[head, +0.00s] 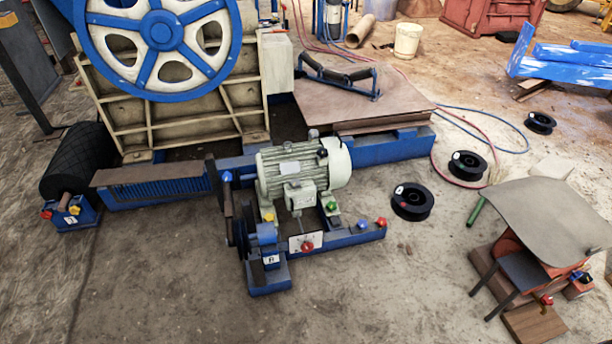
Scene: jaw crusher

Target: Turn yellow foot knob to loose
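A yellow knob (269,217) sits at the near left foot of the pale green electric motor (303,170). The motor stands on a blue frame (340,239) in the middle of the view. A green knob (332,206) is at the motor's right foot. A red knob (307,247) sits on a white plate at the front of the frame. The knob markings are too small to read. Neither of my grippers shows in the head view.
A large blue flywheel (162,33) stands behind the motor. A small stand with a grey sheet (545,215) is at the lower right. The concrete floor in front of the frame is clear.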

